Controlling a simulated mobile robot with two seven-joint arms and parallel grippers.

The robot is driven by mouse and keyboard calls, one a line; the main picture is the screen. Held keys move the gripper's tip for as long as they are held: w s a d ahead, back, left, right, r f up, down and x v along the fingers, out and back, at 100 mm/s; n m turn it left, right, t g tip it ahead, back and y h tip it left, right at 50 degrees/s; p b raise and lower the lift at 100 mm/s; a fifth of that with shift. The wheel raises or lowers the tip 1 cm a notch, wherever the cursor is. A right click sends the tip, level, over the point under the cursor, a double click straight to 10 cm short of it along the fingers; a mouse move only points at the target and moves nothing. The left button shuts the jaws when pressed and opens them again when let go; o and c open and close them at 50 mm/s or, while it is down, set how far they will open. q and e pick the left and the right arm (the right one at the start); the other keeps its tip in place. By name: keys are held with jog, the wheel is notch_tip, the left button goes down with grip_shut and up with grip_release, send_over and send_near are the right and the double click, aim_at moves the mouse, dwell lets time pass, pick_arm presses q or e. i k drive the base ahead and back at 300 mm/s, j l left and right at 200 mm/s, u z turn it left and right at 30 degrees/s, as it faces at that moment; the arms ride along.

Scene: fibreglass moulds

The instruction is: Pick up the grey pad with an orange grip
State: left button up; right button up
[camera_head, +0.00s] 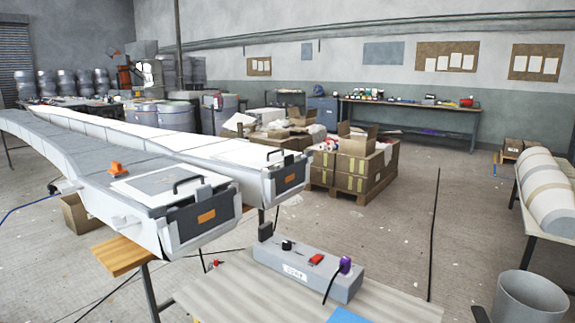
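A small orange grip (116,169) stands on the upper surface of the long grey mould (60,150), left of the middle of the head view. It is beside a pale flat sheet (165,184). A grey pad under the orange grip is too small to tell apart from the grey mould. An orange patch (207,217) also shows on the dark end face of the mould. Neither of my grippers is in view.
A light-topped table (235,300) in front holds a grey block (305,270) with small red, black and purple items. A grey bin (530,300) stands front right. Boxes on a pallet (350,195) stand behind. Open floor (400,225) lies right of centre, crossed by a dark line.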

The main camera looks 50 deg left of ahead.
aim_at(117, 171)
jog(key=u, duration=2.65)
jog(key=z, duration=0.65)
jog(key=i+j+z, duration=0.15)
jog(key=j+z, duration=0.25)
jog(key=i+j+z, duration=0.1)
jog(key=j+z, duration=0.15)
jog(key=z, duration=0.15)
jog(key=i+j+z, duration=0.1)
jog(key=j+z, duration=0.2)
jog(key=j, duration=0.5)
jog(key=j+z, duration=0.25)
jog(key=j, duration=0.55)
